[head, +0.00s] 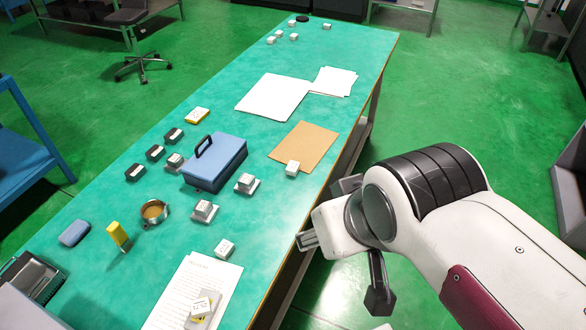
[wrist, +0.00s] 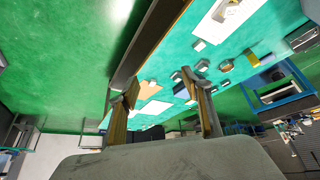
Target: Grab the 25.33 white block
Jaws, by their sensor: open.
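Several white blocks with dark markings are in the head view, but the print is too small to tell which is the 25.33 one. One white block (head: 292,168) is at the near edge of the brown envelope. Another white block (head: 224,248) stands just above the printed sheet. A third white block (head: 202,305) is on that sheet with something yellowish under it. Other labelled blocks (head: 246,182) sit on grey bases near the blue box. My gripper (wrist: 158,88) is open and empty, out past the bench's right edge, apart from every block.
The teal bench (head: 352,50) carries a blue box (head: 222,158) with a handle, a round brass-coloured dish (head: 154,212), a yellow upright piece (head: 117,234) and white papers (head: 272,97). More small white blocks (head: 271,40) stand at the far end.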

